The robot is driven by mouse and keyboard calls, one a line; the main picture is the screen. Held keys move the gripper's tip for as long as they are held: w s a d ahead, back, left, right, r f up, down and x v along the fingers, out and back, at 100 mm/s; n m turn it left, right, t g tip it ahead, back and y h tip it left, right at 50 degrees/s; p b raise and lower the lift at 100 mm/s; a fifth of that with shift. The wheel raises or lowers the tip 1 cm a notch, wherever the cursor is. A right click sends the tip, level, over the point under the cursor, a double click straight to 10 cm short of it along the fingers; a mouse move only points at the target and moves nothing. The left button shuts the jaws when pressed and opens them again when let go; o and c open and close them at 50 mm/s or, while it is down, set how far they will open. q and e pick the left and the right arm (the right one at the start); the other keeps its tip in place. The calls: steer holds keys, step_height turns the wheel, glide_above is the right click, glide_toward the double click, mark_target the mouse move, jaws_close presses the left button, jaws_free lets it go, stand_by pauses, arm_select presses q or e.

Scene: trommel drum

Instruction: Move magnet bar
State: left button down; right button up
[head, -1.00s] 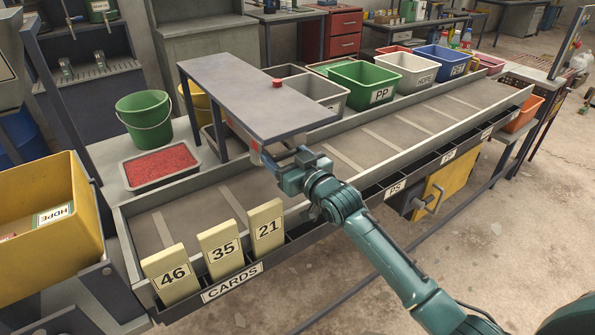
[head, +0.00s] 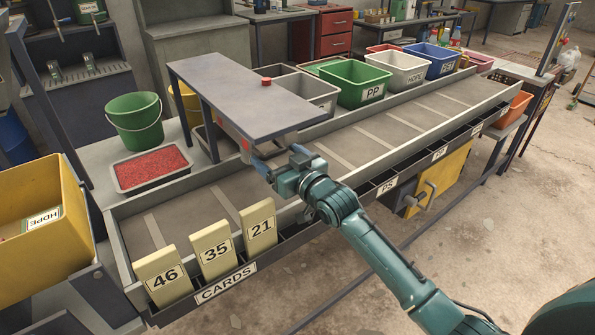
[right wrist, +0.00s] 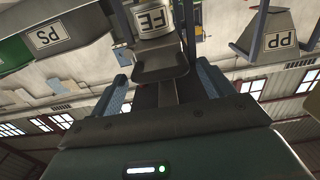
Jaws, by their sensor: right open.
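My right gripper (head: 281,158) reaches from the lower right to the near edge of a raised grey plate (head: 245,100). It is open. In the right wrist view its two blue fingers (right wrist: 164,86) stand apart, with a dark grey surface between them; I cannot tell whether it is part of the gripper. A bar with a red face (head: 236,139) shows under the plate's near edge, left of the fingers. It may be the magnet bar, but the plate hides much of it. I cannot tell whether the fingers touch it. My left gripper is not in view.
A long trough (head: 340,158) runs under the plate. Number cards (head: 215,249) stand at its near left. Labelled bins, including a green PP bin (head: 352,83), line its far side. A red-filled tray (head: 151,167) and green bucket (head: 134,122) stand left. A FE hopper (right wrist: 155,22) shows in the wrist view.

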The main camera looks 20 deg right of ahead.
steer(key=v, duration=1.1)
steer(key=shift+s+d+b, duration=0.15)
steer(key=shift+s+b, duration=0.2)
steer(key=shift+b, duration=0.05)
steer(key=shift+o, duration=0.4)
